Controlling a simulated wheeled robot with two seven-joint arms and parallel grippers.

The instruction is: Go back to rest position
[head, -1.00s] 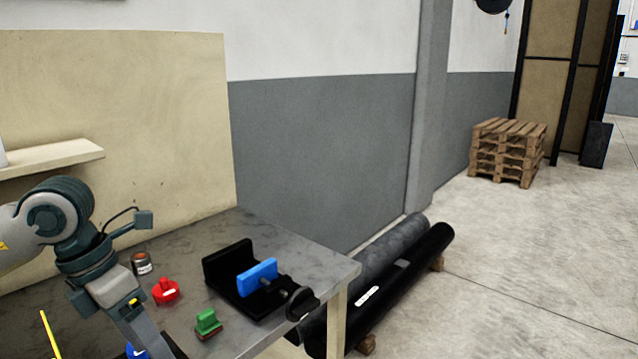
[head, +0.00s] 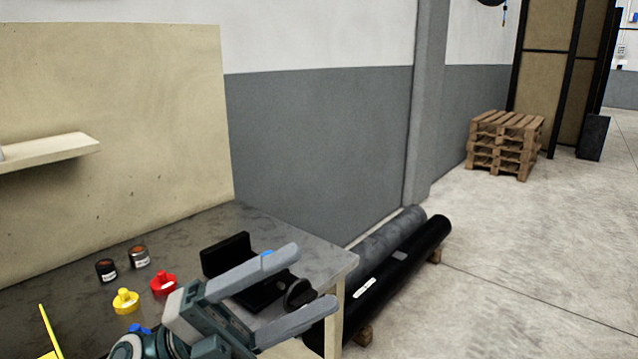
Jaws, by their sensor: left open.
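My left gripper (head: 292,292) is low in the head view, in front of the right end of the workbench (head: 225,221). Its two grey fingers are spread wide and point right, with nothing between them. Behind them is a black vise-like positioner (head: 226,256), partly hidden by the fingers; only a sliver of its blue part (head: 267,253) shows. My right gripper is not in view.
On the bench stand a red knobbed piece (head: 163,283), a yellow one (head: 125,301) and two small cans (head: 139,257). A yellow object (head: 47,329) is at lower left. Black rolls (head: 400,265) lie right of the bench. Pallets (head: 505,143) stand farther back on open floor.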

